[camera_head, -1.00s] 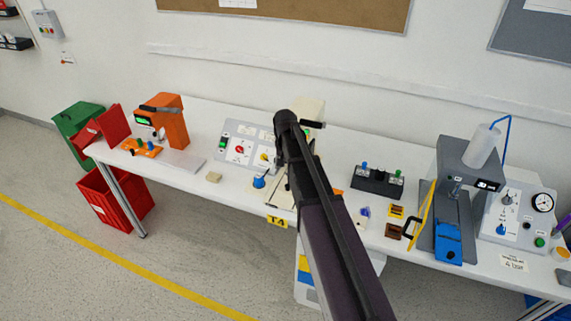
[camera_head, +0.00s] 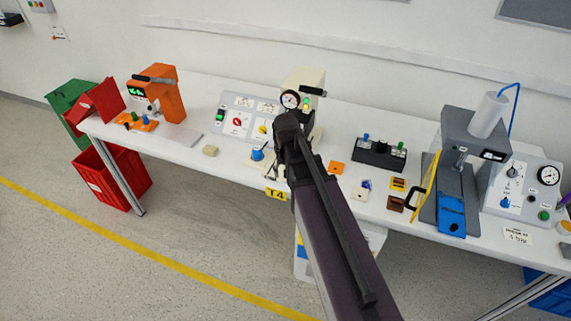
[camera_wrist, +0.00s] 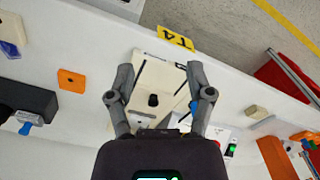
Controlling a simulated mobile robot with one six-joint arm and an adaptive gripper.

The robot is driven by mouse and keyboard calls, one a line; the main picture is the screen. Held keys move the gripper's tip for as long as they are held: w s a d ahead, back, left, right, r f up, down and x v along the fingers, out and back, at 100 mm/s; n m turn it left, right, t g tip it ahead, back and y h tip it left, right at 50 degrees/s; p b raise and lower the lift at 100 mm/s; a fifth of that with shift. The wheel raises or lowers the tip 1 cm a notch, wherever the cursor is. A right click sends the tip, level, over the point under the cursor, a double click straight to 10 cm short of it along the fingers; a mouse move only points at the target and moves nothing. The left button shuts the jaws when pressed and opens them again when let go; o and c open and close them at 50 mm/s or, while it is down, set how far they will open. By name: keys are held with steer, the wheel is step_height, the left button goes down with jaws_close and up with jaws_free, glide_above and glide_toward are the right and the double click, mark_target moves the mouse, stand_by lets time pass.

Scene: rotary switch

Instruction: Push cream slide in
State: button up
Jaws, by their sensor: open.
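The cream slide (camera_wrist: 160,72) shows in the wrist view as a flat plate with a black knob and dark strips along its sides, near the table's front edge by the T4 label. My gripper (camera_wrist: 160,84) is open, its two fingers spread either side of the slide and its knob. No grip is visible, and I cannot tell whether a finger touches the plate. In the head view, the cream station (camera_head: 306,84) with a gauge and a green light stands behind my arm. My arm hides most of the slide and gripper there.
A grey switch panel (camera_head: 236,125) is left of the station, with a blue knob (camera_head: 257,154) close by. An orange plate (camera_head: 336,167) and a dark switch box (camera_head: 380,154) lie right. A small cream block (camera_head: 210,150) sits left. Floor in front is clear.

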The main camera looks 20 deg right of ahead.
steer(key=s+a+f+n+b, duration=0.1)
steer(key=s+f+b, duration=0.2)
steer(key=s, duration=0.6)
steer(key=shift+a+f+n, duration=0.15)
steer(key=shift+f+n, duration=0.05)
steer(key=shift+n, duration=0.1)
steer(key=shift+w, duration=0.1)
steer(key=shift+c, duration=0.7)
steer(key=shift+a, duration=0.1)
